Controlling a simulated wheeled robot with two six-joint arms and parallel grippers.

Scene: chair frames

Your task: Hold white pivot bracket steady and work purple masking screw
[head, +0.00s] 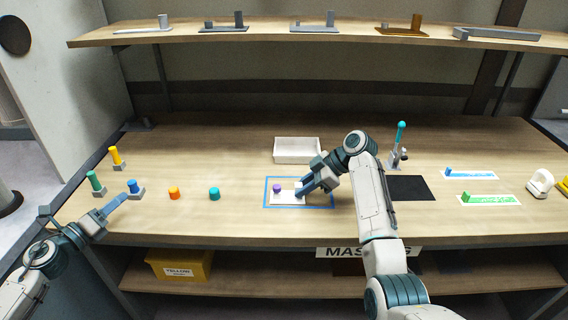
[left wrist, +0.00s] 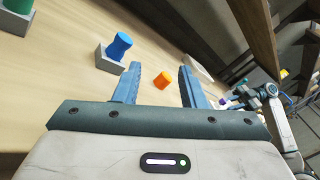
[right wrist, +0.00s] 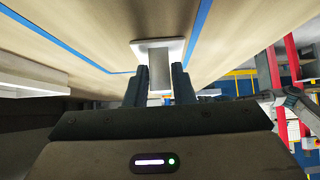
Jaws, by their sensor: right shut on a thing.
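The white pivot bracket (head: 286,198) lies flat inside a blue tape outline on the bench. The purple masking screw (head: 277,188) stands at the bracket's left end; it also shows small in the left wrist view (left wrist: 225,101). My right gripper (head: 300,194) is shut on the bracket's upright part at its right end. In the right wrist view, a grey upright block (right wrist: 159,72) sits between the fingers, against the white plate (right wrist: 174,48). My left gripper (head: 122,200) is open and empty at the bench's left front, well away from the screw.
Blue (head: 135,188), green (head: 95,182) and yellow (head: 115,156) pieces stand at the left. Orange (head: 174,192) and teal (head: 214,194) knobs lie between my left gripper and the bracket. A white tray (head: 297,150) is behind; a dark mat (head: 408,189) is right.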

